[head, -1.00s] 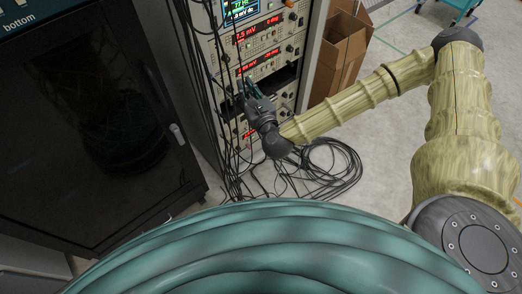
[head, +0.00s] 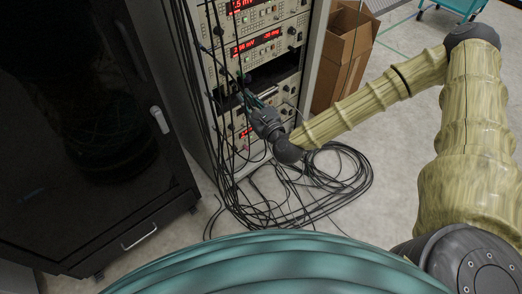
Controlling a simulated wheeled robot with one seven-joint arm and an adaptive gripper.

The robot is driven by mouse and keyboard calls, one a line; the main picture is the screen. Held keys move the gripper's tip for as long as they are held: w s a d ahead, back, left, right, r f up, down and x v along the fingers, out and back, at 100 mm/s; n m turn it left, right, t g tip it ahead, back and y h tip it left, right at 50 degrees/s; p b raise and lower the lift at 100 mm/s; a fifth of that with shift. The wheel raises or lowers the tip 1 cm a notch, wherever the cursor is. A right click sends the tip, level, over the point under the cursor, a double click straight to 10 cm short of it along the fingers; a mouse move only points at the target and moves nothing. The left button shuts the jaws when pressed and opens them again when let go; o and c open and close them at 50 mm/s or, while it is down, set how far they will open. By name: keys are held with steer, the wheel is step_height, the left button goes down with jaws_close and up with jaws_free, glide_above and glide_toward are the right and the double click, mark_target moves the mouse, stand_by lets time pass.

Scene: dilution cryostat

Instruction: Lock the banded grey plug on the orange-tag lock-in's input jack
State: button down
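My gripper (head: 247,97) is in front of the instrument rack, at the lower units, among hanging black cables. Its fingers are small and dark here, and I cannot tell whether they are apart or hold anything. The lock-in units show as beige panels with red displays; one unit (head: 262,46) is above the gripper and a lower one (head: 243,148) is partly behind the gripper and cables. I cannot make out the banded grey plug, the orange tag or the input jack.
Black cables (head: 330,182) lie coiled on the floor below the rack. A cardboard box (head: 343,57) stands to the right of the rack. A dark cabinet (head: 95,150) with a glass door is at left. The floor at right is mostly clear.

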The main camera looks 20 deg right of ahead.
steer(key=w+d+f+n+y+b, duration=0.1)
steer(key=w+d+f+n+b, duration=0.15)
steer(key=f+b, duration=1.2)
steer(key=w+d+f+n+y+b, duration=0.1)
steer(key=d+f+n+b, duration=0.15)
steer(key=f+b, duration=1.2)
steer(key=shift+g, duration=0.3)
steer(key=shift+w+a+r+b, duration=0.25)
steer(key=shift+w+b, duration=0.15)
steer(key=shift+w, duration=0.5)
steer(key=shift+w+a+r+b, duration=0.25)
steer(key=shift+w+b, duration=0.2)
steer(key=shift+w, duration=0.5)
steer(key=shift+w+a+r+b, duration=0.2)
steer(key=shift+w+a+b, duration=0.15)
steer(key=shift+w, duration=0.55)
steer(key=shift+w+a, duration=0.2)
steer(key=shift+w, duration=0.5)
steer(key=shift+w+a+r, duration=0.1)
steer(key=shift+w, duration=0.2)
steer(key=shift+b, duration=0.35)
